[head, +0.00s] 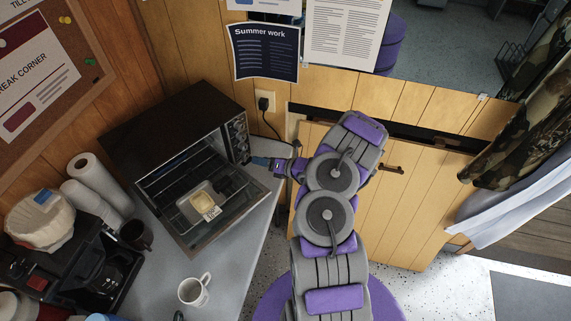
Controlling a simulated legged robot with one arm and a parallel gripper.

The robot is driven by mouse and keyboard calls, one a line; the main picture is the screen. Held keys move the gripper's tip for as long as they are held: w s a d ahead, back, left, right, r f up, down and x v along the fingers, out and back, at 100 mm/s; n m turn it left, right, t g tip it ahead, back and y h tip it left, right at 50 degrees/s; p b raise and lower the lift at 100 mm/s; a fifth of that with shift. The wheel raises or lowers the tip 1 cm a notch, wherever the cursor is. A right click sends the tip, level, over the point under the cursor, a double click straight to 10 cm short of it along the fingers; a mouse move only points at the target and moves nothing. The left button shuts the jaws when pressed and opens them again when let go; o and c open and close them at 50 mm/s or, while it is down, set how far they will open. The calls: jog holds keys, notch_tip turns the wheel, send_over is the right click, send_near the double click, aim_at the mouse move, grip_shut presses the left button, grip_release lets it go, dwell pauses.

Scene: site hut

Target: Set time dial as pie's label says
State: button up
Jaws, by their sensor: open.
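The toaster oven (165,120) is dark and stands on the grey counter, with its glass door folded down open. A small pale pie (202,201) sits on a tray at the oven's opening. A white label (213,213) with dark print lies at its front; the print is too small to read. A column of dials (238,138) runs down the oven's right front panel; their settings cannot be made out. My gripper (260,162) is open, close to the lower end of that panel.
A white mug (194,291), a dark mug (136,235), paper rolls (98,181) and a coffee maker (95,275) stand on the counter (232,262) at left. A black plug (264,103) sits in the wall outlet behind my gripper. Open floor lies at right.

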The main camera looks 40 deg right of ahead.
jog(key=p+v, duration=0.2)
jog(key=v, duration=0.8)
jog(key=shift+s+d, duration=0.25)
